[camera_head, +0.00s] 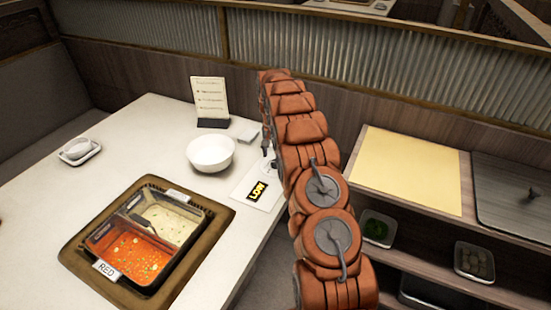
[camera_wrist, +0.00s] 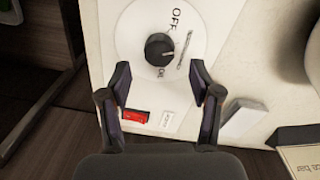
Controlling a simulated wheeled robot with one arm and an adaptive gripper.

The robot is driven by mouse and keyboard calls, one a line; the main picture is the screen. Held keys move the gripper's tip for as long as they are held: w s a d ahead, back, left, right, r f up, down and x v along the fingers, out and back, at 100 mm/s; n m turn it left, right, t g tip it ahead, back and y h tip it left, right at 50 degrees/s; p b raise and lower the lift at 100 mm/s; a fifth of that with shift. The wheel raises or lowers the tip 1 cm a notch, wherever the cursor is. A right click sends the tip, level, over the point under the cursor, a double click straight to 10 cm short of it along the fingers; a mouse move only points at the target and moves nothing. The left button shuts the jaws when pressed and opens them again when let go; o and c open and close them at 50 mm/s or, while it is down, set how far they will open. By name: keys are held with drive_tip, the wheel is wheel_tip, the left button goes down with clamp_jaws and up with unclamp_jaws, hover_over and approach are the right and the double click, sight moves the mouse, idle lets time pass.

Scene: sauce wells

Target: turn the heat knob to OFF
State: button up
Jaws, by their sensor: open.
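The black round heat knob (camera_wrist: 159,47) sits on a pale round dial on a white panel, with OFF printed near the dial's edge in the wrist view. A partly hidden label beginning "LO" lies beside the knob.
A red block (camera_wrist: 135,117) and small white label lie on the panel between the fingers. A white bowl (camera_head: 211,153), a menu stand (camera_head: 210,101) and a two-well sauce pot (camera_head: 101,233) stand on the table. A shelf unit (camera_head: 410,172) is to the right.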

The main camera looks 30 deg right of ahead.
sight(275, 161)
drive_tip(key=shift+f+p, duration=0.4)
drive_tip(key=shift+f, duration=1.55)
drive_tip(key=c, duration=1)
drive_tip(key=shift+d, duration=0.15)
drive_tip(key=shift+c, duration=0.7)
drive_tip(key=shift+b, duration=0.3)
